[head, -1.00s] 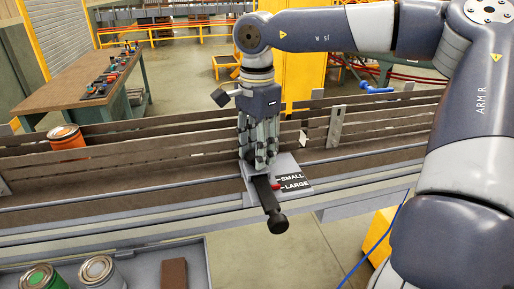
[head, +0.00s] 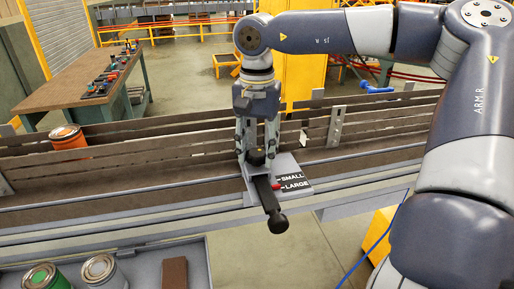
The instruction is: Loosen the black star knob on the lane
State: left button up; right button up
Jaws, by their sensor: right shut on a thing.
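The black star knob (head: 257,158) sits on a grey bracket plate on the near side of the lane, mostly hidden between my fingers. My right gripper (head: 257,162) points straight down over it, one finger on each side, and is shut on it. A black lever with a round end (head: 277,222) sticks out from the plate toward me. A red pointer (head: 276,186) lies by the LARGE mark of the black SMALL/LARGE label (head: 293,183). My left gripper is not in view.
The lane's slatted guide rails (head: 120,153) run across behind the knob. An orange can (head: 68,138) stands on the lane at left.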

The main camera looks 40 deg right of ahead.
aim_at(257, 152)
jog(key=shift+s+f, duration=0.15)
jog(key=shift+f, duration=0.1)
jog(key=o, duration=1)
jog(key=shift+o, duration=0.3)
jog(key=shift+d, duration=0.1)
jog(key=shift+r, duration=0.15)
notch_tip(257, 152, up, 12)
jog(key=shift+w, duration=0.2)
